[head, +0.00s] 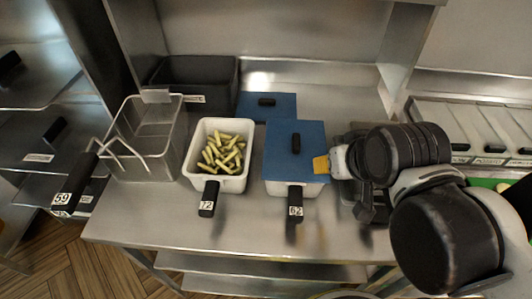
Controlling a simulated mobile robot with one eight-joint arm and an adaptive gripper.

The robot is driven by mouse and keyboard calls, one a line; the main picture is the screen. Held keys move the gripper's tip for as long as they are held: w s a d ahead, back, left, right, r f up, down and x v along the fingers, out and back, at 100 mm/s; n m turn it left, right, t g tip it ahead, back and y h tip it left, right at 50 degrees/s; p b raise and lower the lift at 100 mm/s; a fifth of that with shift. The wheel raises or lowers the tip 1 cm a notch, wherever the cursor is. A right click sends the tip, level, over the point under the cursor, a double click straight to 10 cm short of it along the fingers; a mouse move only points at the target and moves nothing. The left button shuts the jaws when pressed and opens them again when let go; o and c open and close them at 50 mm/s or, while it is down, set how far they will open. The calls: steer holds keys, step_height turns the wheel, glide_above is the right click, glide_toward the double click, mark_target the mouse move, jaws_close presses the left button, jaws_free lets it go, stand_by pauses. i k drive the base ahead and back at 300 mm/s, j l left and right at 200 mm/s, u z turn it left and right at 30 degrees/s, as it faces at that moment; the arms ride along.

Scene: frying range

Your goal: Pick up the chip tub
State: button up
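The chip tub (230,184) is a white square tub full of yellow chips, with a black front handle labelled 72. It stands upright on the steel counter, left of centre. My gripper (362,200) is at the right of the counter, beyond the blue-lidded tub and well apart from the chip tub. My arm's dark links cover part of it, and its fingers do not show clearly enough to tell open from shut.
A white tub with a blue lid (282,152) and a handle labelled 62 stands between the chip tub and my gripper. A wire fry basket (150,150) stands close on the left. A black bin (190,72) and another blue lid (250,112) are behind. The counter's front strip (240,222) is mostly clear.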

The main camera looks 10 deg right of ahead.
mark_target(220, 170)
steer(key=u, duration=1.25)
